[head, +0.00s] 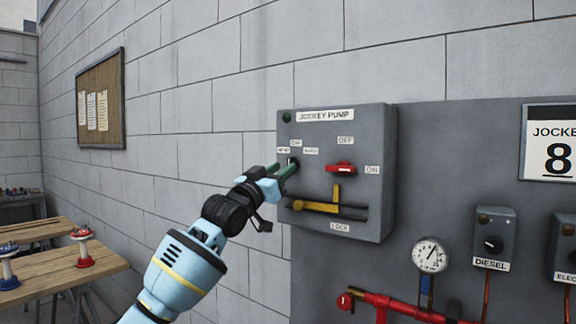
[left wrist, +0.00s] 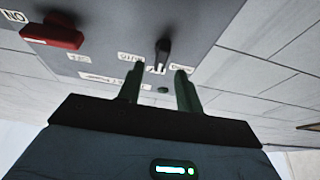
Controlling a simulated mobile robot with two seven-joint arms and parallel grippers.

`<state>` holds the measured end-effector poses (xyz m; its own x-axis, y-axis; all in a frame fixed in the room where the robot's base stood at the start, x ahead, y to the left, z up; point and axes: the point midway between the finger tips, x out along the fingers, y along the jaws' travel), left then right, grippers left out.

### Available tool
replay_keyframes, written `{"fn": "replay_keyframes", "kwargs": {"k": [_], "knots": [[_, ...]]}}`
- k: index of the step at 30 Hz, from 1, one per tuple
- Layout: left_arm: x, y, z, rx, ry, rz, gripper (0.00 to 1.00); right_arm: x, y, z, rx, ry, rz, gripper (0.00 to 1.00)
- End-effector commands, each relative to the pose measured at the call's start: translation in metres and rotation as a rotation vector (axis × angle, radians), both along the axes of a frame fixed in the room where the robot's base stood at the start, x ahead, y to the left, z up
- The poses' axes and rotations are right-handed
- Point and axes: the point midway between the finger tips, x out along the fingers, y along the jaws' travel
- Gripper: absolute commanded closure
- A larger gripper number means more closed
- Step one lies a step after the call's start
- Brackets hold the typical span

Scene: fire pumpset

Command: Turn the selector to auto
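The selector is a small black knob (head: 294,162) at the left of the grey JOCKEY PUMP box (head: 375,140). Small labels surround it, too small to read surely. My left gripper (head: 286,171) is in front of it and partly hides it in the head view. In the left wrist view, which sees the box upside down, the knob (left wrist: 162,52) lies just beyond the tips of my open green fingers (left wrist: 160,72), roughly in line with the gap between them. Whether they touch it is unclear. My right gripper is not in view.
On the same box are a red switch (head: 341,168) with OFF and ON labels and a yellow lever (head: 337,194). Below right are a pressure gauge (head: 430,255), red pipes (head: 400,306) and a DIESEL box (head: 494,238). A wooden table (head: 60,268) stands at left.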

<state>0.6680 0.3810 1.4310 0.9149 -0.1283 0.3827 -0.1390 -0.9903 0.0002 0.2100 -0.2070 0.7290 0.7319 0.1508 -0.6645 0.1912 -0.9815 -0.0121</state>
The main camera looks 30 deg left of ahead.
Motion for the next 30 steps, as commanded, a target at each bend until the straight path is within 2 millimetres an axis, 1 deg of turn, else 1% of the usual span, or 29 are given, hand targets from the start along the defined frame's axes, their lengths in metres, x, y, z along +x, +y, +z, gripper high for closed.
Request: {"fn": "replay_keyframes", "kwargs": {"k": [1, 3, 9, 15, 23, 26, 30], "knots": [[0.007, -0.001, 0.003, -0.001, 0.000, 0.001, 0.65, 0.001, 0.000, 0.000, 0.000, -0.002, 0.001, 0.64], [0.014, -0.002, 0.007, -0.001, 0.000, 0.001, 0.65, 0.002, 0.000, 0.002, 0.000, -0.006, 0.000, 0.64], [0.027, -0.004, 0.013, -0.001, -0.001, -0.001, 0.65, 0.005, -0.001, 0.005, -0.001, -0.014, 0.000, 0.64], [0.033, -0.005, 0.014, 0.001, 0.000, 0.000, 0.65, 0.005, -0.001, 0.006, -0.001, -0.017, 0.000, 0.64], [0.033, -0.005, 0.013, 0.001, 0.000, 0.000, 0.65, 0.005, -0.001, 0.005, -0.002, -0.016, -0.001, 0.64], [0.033, -0.005, 0.013, 0.000, 0.001, 0.000, 0.76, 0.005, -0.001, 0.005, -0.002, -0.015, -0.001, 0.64], [0.033, -0.005, 0.013, 0.000, 0.001, 0.000, 0.95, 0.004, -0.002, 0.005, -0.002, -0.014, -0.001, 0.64]]}}
